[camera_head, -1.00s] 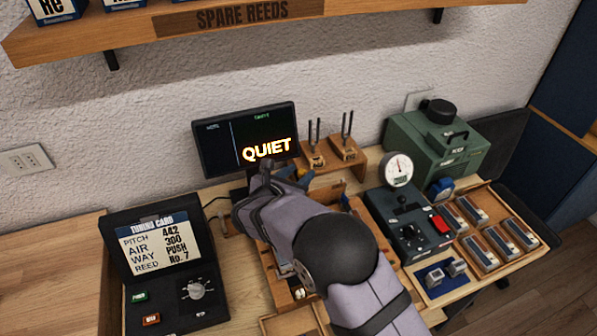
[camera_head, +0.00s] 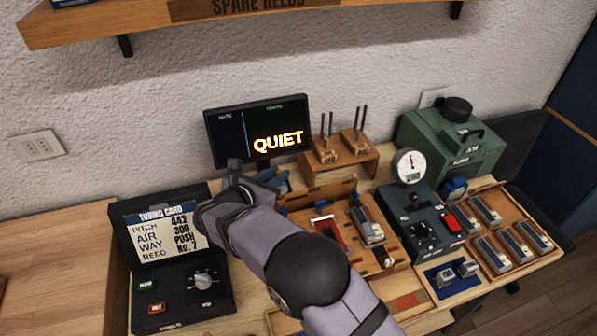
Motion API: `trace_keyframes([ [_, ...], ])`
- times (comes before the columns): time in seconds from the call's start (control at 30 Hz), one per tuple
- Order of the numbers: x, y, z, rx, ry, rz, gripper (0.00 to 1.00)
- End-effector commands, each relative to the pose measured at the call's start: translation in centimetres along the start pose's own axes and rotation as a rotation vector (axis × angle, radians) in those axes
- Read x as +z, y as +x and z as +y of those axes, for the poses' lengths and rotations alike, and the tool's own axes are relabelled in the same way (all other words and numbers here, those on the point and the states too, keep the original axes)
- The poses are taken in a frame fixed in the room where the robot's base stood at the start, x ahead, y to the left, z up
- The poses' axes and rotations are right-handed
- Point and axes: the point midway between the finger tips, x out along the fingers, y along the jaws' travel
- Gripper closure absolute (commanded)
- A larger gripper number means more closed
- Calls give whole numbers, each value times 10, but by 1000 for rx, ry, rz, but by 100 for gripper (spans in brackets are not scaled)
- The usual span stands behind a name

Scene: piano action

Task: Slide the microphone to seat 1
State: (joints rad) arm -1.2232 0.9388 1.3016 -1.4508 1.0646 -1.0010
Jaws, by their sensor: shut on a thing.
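My gripper (camera_head: 240,176) is in front of the black monitor's lower edge, at the upper end of my arm. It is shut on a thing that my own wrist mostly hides. A blue piece shows just right of it, and I cannot tell whether it belongs to the gripper. I cannot make out the microphone, which may be behind my wrist. The wooden work frame (camera_head: 373,276) lies right of my arm, with a red slotted part (camera_head: 328,232) and a metal-topped reed block (camera_head: 367,224). I cannot tell which place is seat 1.
The monitor (camera_head: 228,143) reads QUIET. A tuning card box (camera_head: 125,262) stands left, tuning forks on a wooden stand (camera_head: 340,172) behind. A dark gauge box (camera_head: 425,240), a tray of reed blocks (camera_head: 552,246) and a green machine (camera_head: 445,153) fill the right. Bare bench lies far left.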

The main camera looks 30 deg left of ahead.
Motion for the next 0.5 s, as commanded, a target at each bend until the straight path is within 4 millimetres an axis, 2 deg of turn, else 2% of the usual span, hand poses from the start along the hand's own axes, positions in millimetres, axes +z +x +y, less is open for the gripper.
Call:
trace_keyframes([
  [0.1, -3, -9, 10, 2, -1, -2, 100],
  [0.4, -3, -10, 10, 0, 0, -1, 100],
  [0.43, -3, -10, 10, 0, 0, -1, 77],
  [0.5, -3, -10, 10, 0, 0, -1, 63],
])
